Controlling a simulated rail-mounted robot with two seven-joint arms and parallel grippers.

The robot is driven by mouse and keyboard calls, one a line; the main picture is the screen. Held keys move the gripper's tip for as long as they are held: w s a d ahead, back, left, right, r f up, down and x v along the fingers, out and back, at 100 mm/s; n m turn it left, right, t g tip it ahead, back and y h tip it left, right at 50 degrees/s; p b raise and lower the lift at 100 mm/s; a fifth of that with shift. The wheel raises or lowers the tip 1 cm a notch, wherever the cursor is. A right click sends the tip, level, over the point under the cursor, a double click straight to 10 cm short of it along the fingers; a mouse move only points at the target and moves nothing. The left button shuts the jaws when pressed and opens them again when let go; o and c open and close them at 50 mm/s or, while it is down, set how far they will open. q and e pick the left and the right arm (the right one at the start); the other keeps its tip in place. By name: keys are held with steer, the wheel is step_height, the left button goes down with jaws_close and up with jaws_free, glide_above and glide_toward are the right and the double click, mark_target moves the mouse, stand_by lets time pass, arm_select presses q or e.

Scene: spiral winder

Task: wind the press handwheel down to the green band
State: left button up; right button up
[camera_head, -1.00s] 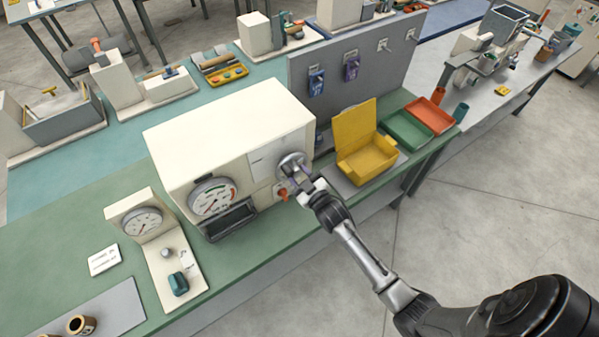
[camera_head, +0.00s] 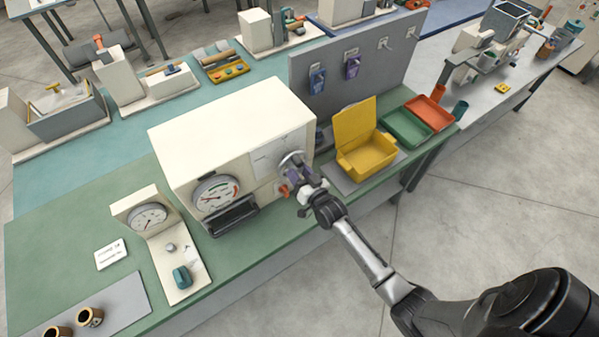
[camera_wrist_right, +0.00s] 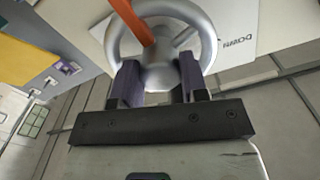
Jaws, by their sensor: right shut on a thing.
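The cream press housing (camera_head: 222,125) stands on the green bench. Its front carries a round dial (camera_head: 217,193) with a green band at the upper right; the needle looks left of that band, though it is small. The grey handwheel (camera_head: 291,159) is at the right of the front face. In the right wrist view the handwheel (camera_wrist_right: 202,22) is a silver ring, and an orange bar (camera_wrist_right: 133,18) crosses it. My right gripper (camera_head: 300,176) is at the wheel. In the wrist view my right gripper (camera_wrist_right: 158,85) has its fingers on either side of the near rim, shut on it. My left gripper is out of view.
A yellow open-lidded box (camera_head: 368,150), a green tray (camera_head: 405,133) and an orange tray (camera_head: 430,112) stand right of the press. A smaller gauge stand (camera_head: 160,235) is at the left. A grey panel (camera_head: 350,60) rises behind. Open floor lies front right.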

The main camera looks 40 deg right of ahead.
steer(key=shift+f, duration=0.2)
stand_by(0.3)
steer(key=o, duration=0.9)
steer(key=shift+r, duration=0.15)
steer(key=s, duration=0.4)
steer(key=s+a+b, duration=0.1)
steer(key=s, duration=0.8)
steer(key=shift+s+a+b, duration=0.35)
steer(key=shift+s+b, duration=0.05)
